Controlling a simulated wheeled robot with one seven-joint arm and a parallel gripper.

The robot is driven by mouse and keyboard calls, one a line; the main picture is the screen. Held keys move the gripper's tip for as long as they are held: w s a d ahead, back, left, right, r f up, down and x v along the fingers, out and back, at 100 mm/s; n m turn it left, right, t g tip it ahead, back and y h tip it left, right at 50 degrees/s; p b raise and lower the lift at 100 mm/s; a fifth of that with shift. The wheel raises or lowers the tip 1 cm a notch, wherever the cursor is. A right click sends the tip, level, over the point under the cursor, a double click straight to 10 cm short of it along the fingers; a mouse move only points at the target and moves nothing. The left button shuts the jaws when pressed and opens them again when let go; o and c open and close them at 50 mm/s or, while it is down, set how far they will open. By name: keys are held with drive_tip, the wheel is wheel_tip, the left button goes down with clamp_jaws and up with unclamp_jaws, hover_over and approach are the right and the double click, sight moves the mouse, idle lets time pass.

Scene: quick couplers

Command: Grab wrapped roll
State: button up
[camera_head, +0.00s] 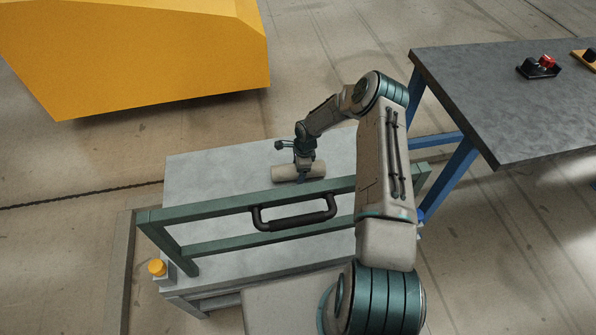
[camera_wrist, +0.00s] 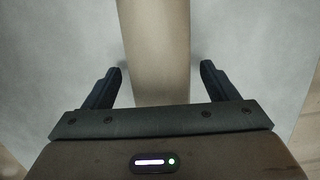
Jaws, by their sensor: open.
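The wrapped roll (camera_head: 286,173) is a beige cylinder lying on its side on a pale grey cart top (camera_head: 215,175). In the wrist view the roll (camera_wrist: 157,50) runs up the middle of the picture, between the two dark fingers. My gripper (camera_wrist: 161,75) is open, with one finger on each side of the roll and a visible gap to each. In the head view my gripper (camera_head: 303,178) is right over the roll and hides part of it. The fingers' height against the roll is hard to tell.
A green rail with a black handle (camera_head: 293,224) crosses the cart's near side. A dark-topped table (camera_head: 480,100) with blue legs stands right, carrying a red and black item (camera_head: 540,67). A large yellow block (camera_head: 150,60) stands at upper left. The cart top left of the roll is clear.

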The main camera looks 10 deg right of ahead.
drive_tip(key=shift+f, duration=0.35)
drive_tip(key=c, duration=1.5)
drive_tip(key=shift+w+r, duration=0.1)
clamp_jaws()
